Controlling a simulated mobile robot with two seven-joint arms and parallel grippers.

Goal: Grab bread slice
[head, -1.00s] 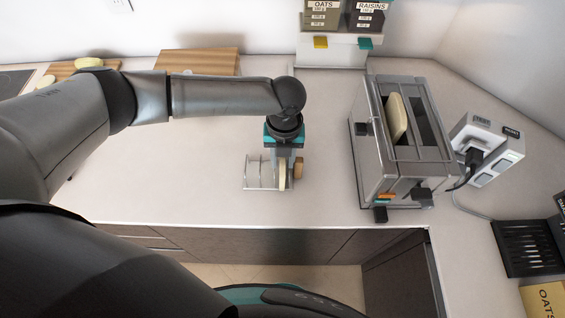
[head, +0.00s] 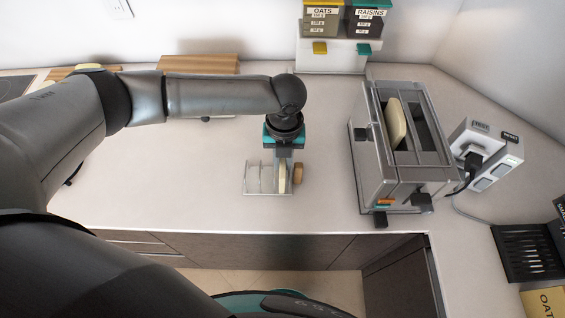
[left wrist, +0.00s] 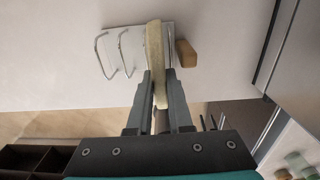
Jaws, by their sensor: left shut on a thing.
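A pale bread slice (head: 283,175) stands upright in the right part of a wire rack (head: 255,182) on the counter. My left gripper (head: 284,163) reaches down over it from above. In the left wrist view, the two fingers of my left gripper (left wrist: 160,95) are shut on the bread slice (left wrist: 153,50), one on each face. The rack (left wrist: 125,48) has several wire dividers, and those to the left hold nothing. Another bread slice (head: 396,123) stands in the left slot of the toaster (head: 402,170). My right gripper is not in view.
A small brown wooden piece (head: 298,173) is at the rack's right side. A power strip (head: 490,160) with a plugged cord stands right of the toaster. Cereal dispensers (head: 335,50) and cutting boards (head: 198,64) are at the back. The counter between rack and toaster is clear.

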